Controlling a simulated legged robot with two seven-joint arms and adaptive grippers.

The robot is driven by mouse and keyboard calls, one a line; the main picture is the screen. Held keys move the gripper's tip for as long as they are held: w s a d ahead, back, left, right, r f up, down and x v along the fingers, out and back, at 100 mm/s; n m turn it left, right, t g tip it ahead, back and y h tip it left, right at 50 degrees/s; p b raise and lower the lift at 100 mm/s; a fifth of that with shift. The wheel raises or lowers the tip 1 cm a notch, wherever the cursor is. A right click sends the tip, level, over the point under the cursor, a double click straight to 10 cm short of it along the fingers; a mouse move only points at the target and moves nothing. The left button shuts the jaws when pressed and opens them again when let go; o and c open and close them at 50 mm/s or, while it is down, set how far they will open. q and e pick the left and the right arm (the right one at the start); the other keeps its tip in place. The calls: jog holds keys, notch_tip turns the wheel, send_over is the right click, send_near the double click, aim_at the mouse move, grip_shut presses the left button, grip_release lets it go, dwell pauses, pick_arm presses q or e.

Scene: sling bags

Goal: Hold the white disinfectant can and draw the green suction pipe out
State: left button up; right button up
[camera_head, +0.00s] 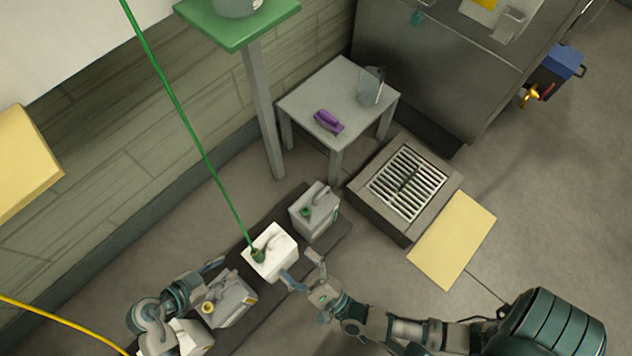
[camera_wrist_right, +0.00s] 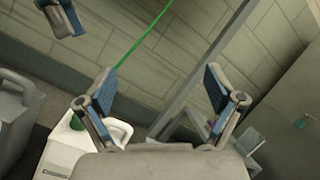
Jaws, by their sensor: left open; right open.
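The white disinfectant can (camera_head: 277,262) stands upright on a dark low platform between two grey cans. The green suction pipe (camera_head: 188,123) runs from its green-capped opening up and left out of view. My right gripper (camera_head: 304,270) is open at the can's right side, its fingers close to it; contact cannot be told. In the right wrist view the can (camera_wrist_right: 62,158) shows at lower left, partly hidden by a finger of this gripper (camera_wrist_right: 160,100). My left gripper (camera_head: 212,268) is open and empty, left of the can above the near grey can.
A grey can (camera_head: 316,215) stands behind the white one, and a grey can with a yellow cap (camera_head: 228,300) stands in front. A floor grate (camera_head: 407,184), a small table (camera_head: 303,100) and a green-topped stand (camera_head: 240,30) lie beyond. A yellow hose (camera_head: 60,322) runs at lower left.

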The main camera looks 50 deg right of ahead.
aim_at(275, 236)
jog(key=s+d+f+m+g+h, duration=0.15)
jog(key=f+m, duration=0.25)
jog(key=f, duration=0.4)
jog(key=s+d+f+m+g, duration=0.1)
jog(key=s+f+m+g, duration=0.25)
jog(key=f, duration=0.45)
jog(key=shift+m+t, duration=0.45)
jog(key=shift+t, duration=0.05)
jog(key=w, duration=1.8)
jog(key=shift+w+d+r, duration=0.1)
jog(key=shift+d, duration=0.05)
